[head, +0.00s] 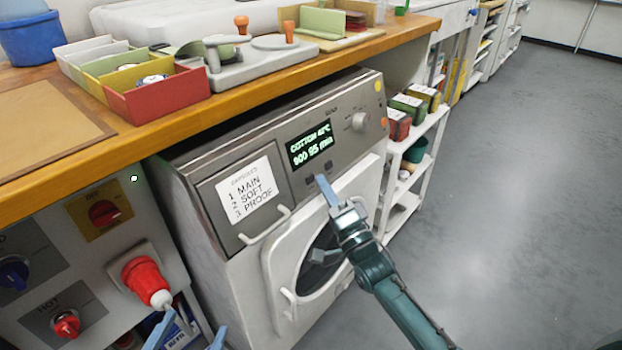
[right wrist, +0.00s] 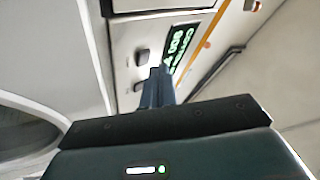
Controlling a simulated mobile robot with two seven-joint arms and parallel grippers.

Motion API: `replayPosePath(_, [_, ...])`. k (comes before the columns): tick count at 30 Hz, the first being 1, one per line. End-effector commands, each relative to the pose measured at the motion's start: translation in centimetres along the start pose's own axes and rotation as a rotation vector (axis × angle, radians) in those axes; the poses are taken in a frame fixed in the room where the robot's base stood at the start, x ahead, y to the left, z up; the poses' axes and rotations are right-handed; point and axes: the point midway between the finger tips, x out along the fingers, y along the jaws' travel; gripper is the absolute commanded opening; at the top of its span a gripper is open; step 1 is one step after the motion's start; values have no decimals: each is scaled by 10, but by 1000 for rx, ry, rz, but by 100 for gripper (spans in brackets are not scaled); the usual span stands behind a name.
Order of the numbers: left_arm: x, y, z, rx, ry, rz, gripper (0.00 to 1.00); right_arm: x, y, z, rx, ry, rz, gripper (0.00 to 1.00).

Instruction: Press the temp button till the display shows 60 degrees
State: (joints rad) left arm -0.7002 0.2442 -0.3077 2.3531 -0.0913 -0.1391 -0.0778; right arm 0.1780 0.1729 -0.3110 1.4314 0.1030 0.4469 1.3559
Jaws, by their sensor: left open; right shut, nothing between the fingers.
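The washing machine (head: 215,180) stands under the bench. Its lit display (head: 310,146) reads COTTON with a temperature that looks like 40 or 42°C, and a lower line like 900 85 min. It also shows in the right wrist view (right wrist: 180,45). Two small dark buttons sit below it, one left (head: 311,180) and one right (head: 328,165); their labels are unreadable. My right gripper (head: 323,180) is shut and empty, its tip close to these buttons; I cannot tell whether it touches. My left gripper (head: 190,338) is open at the bottom edge, partly cut off.
A round knob (head: 359,122) and an orange button (head: 384,122) are right of the display. A label card (head: 245,191) is on the drawer front. The white door (head: 320,250) is below. A red plug (head: 146,279) sticks out at the left. Shelves (head: 420,140) stand right; open floor lies beyond.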

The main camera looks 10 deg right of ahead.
Motion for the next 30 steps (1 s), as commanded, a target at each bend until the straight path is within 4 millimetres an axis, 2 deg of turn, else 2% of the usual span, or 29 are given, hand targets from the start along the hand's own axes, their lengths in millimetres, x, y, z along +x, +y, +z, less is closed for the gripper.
replayPosePath(30, [1, 1, 6, 0, 0, 0, 63, 7, 6, 6, 0, 0, 0, 0])
